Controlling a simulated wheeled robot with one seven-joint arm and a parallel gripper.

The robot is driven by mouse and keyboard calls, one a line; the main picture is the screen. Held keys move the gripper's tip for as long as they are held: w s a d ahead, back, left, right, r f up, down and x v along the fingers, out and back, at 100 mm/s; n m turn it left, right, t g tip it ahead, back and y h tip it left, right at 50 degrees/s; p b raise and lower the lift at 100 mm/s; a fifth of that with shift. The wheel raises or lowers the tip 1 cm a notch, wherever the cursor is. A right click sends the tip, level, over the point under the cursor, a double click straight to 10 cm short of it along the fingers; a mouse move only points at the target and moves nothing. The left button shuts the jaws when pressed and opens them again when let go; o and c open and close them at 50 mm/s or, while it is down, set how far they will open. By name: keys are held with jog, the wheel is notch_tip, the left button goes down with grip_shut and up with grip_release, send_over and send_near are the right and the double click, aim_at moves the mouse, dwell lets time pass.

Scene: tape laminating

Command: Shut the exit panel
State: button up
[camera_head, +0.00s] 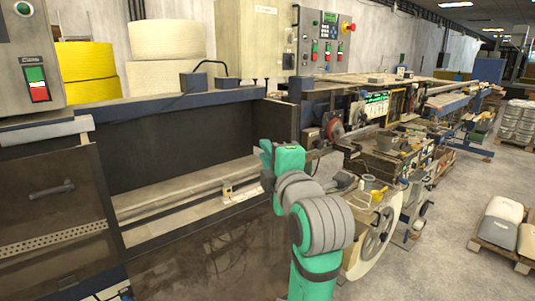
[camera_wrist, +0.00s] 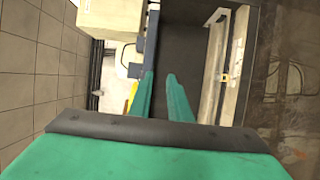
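A laminating machine bay stands open in the head view, with its dark interior (camera_head: 190,135) and a pale rail (camera_head: 190,195) showing. Below the opening is a dark, glossy panel (camera_head: 190,262); it seems to be lowered, and it also shows at the right of the wrist view (camera_wrist: 288,60). To the left, another dark panel (camera_head: 50,225) with a black handle (camera_head: 52,190) covers its bay. No label tells which is the exit panel. My gripper (camera_wrist: 160,76) is open, its two green fingers apart with nothing between them. It is near the opening; its fingertips are not clear in the head view.
A blue beam (camera_head: 170,103) runs above the opening. Yellow rolls (camera_head: 83,70) and cream rolls (camera_head: 166,60) stand behind it. To the right are a reel (camera_head: 378,238) and machinery close to my arm. A loaded pallet (camera_head: 505,225) stands at far right; the floor (camera_head: 440,215) between is clear.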

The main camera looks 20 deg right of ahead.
jog(key=s, duration=1)
jog(key=shift+s+a+f, duration=0.15)
jog(key=shift+s+a, duration=0.1)
jog(key=shift+s, duration=0.15)
